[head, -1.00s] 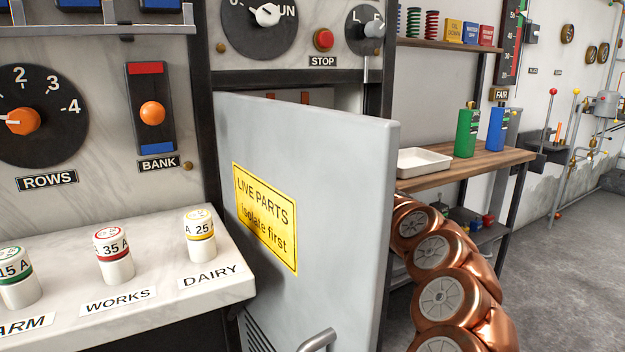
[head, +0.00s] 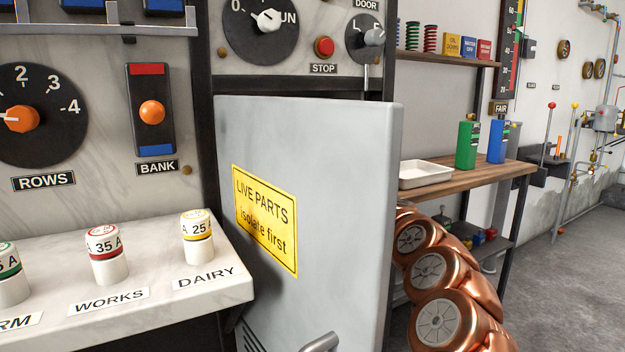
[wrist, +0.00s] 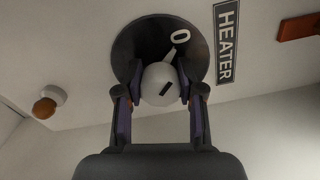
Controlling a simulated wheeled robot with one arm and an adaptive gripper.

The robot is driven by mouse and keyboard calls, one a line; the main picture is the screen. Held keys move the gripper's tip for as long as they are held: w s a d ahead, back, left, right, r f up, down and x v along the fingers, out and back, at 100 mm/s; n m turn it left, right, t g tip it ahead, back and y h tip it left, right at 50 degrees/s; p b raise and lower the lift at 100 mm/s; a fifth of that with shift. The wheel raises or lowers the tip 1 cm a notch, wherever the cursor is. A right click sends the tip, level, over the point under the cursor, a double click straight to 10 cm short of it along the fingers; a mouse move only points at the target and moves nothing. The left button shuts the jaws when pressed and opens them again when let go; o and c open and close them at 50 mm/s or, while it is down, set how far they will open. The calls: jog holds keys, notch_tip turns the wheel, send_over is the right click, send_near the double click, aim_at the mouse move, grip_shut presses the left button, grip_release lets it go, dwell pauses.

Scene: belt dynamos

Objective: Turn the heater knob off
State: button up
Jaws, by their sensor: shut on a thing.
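In the wrist view, the heater knob (wrist: 160,84) is a white rounded knob on a black round dial (wrist: 128,45). A "0" mark shows at the dial's upper right, and a narrow pale part of the knob reaches toward it. Beside the dial is a dark "HEATER" label (wrist: 225,42). My gripper (wrist: 162,88) has a finger on each side of the knob and is shut on it. The rest of the dial's scale is hidden or unreadable. In the head view neither my gripper nor the heater knob shows.
In the head view, a grey door (head: 345,220) with a yellow "LIVE PARTS" sign (head: 265,219) stands in front. My copper arm links are behind it, by the wooden bench (head: 475,182). A marble ledge (head: 215,292) carries fuses at left. Floor is clear at right.

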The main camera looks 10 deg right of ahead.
jog(key=o, duration=0.9)
jog(key=shift+w+d+f, duration=0.1)
jog(key=shift+d+f, duration=0.05)
jog(key=shift+d, duration=0.25)
jog(key=shift+c, duration=0.2)
jog(key=shift+o, duration=1.4)
jog(key=shift+a, duration=0.25)
jog(key=v, duration=1.2)
